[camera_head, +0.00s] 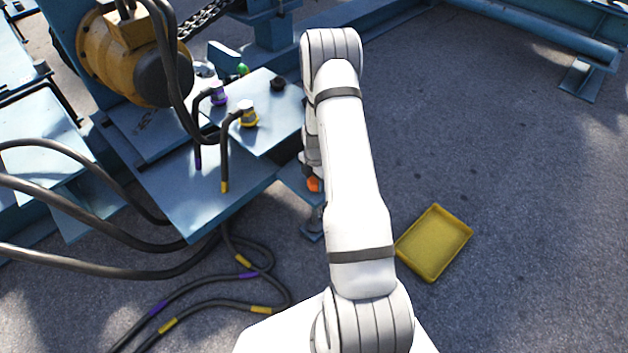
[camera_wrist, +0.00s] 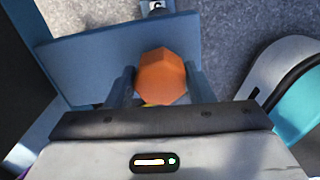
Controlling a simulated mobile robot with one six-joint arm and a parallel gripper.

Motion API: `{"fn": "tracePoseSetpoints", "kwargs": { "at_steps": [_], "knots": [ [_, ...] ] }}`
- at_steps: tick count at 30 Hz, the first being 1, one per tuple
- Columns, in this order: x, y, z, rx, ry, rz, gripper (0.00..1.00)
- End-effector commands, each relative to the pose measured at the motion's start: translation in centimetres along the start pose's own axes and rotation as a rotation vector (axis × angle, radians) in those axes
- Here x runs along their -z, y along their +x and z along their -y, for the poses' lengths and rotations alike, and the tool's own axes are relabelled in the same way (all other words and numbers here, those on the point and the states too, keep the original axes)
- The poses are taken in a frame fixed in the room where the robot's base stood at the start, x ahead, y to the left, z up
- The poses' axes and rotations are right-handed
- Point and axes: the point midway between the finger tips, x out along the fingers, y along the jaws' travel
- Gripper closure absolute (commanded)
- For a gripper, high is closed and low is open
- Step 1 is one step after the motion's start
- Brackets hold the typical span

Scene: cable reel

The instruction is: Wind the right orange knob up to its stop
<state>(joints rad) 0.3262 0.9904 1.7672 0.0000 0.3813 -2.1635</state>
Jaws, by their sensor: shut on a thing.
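The orange knob (camera_wrist: 163,78) is a faceted, many-sided piece in the middle of the wrist view. My gripper (camera_wrist: 161,88) is shut on it, with one dark finger on each side. Behind the knob is a blue-grey metal plate (camera_wrist: 90,62). In the head view a small bit of the orange knob (camera_head: 313,184) shows beside my white arm, at the right edge of the blue frame. My arm hides most of the knob and my gripper there. No second orange knob can be made out.
A blue panel (camera_head: 262,140) left of my arm carries a purple-ringed connector (camera_head: 218,97) and a yellow-ringed connector (camera_head: 248,116) with black cables. A yellow motor (camera_head: 125,50) stands behind. Cables lie on the ground at lower left. A yellow tray (camera_head: 434,242) lies right, amid open asphalt.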

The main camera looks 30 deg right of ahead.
Motion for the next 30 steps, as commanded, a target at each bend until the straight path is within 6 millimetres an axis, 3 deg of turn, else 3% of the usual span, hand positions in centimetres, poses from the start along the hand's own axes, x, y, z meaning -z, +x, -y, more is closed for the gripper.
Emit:
{"fn": "tracePoseSetpoints", "kwargs": {
  "at_steps": [23, 24, 30],
  "knots": [
    [0.36, 0.31, 0.54, 0.014, -0.098, -0.010, 0.75],
    [0.36, 0.31, 0.54, 0.014, -0.098, -0.010, 0.49],
    [0.27, 0.22, 0.34, 0.009, -0.098, -0.007, 0.33]
  ]
}}
